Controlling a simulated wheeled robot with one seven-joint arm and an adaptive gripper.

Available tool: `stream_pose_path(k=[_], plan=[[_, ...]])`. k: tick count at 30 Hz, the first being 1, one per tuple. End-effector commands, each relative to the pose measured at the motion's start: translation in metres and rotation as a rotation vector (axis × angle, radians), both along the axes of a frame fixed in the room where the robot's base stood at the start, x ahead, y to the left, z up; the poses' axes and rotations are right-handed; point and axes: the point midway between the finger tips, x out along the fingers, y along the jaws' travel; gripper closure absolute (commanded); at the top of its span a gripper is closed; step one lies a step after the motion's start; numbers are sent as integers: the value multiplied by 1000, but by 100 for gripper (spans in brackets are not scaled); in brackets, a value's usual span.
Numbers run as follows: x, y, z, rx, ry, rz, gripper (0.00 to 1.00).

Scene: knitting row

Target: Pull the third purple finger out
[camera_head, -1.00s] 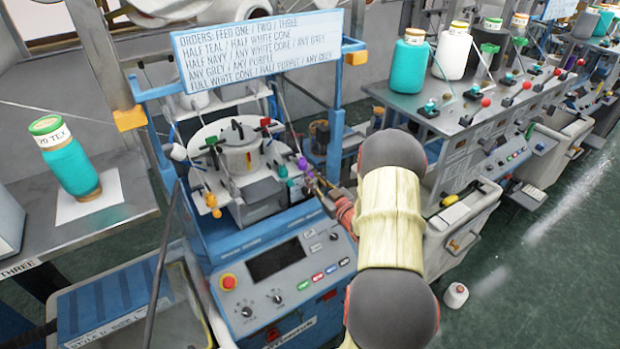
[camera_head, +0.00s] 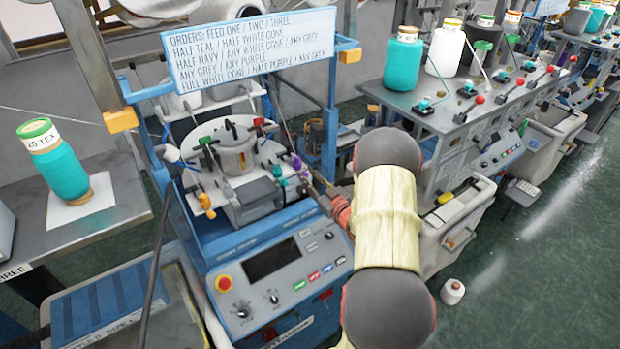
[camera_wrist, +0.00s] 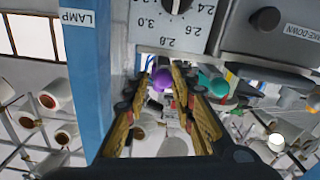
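A purple finger (camera_head: 297,163) sticks out at the right front of the knitting machine's round head (camera_head: 237,155), close to teal fingers (camera_head: 280,172). In the wrist view a round purple knob (camera_wrist: 162,80) shows between the fingertips of my gripper (camera_wrist: 166,72). The fingers are apart, one on each side of the knob, and I cannot tell whether they touch it. A teal knob (camera_wrist: 212,84) is just right of the right finger. In the head view my gripper (camera_head: 318,187) is small and partly hidden by my arm. I cannot tell which purple finger is the third.
A blue upright marked LAMP (camera_wrist: 88,70) stands close left of my gripper in the wrist view. A numbered dial plate (camera_wrist: 172,22) and a grey TAKEDOWN panel (camera_wrist: 270,30) are just above. The blue control panel (camera_head: 275,270) lies below the head.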

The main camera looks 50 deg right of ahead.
Motion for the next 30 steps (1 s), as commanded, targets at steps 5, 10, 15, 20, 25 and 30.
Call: stream_pose_path(k=[5, 10, 15, 20, 25, 30], plan=[[-8, 5, -7, 10, 10, 4, 63], [-33, 8, -4, 8, 6, -2, 63], [-67, 15, -4, 5, 5, -3, 63], [-94, 20, -3, 5, 3, -4, 63], [-111, 24, -2, 2, 1, -2, 63], [-115, 25, -2, 2, 1, 0, 63]])
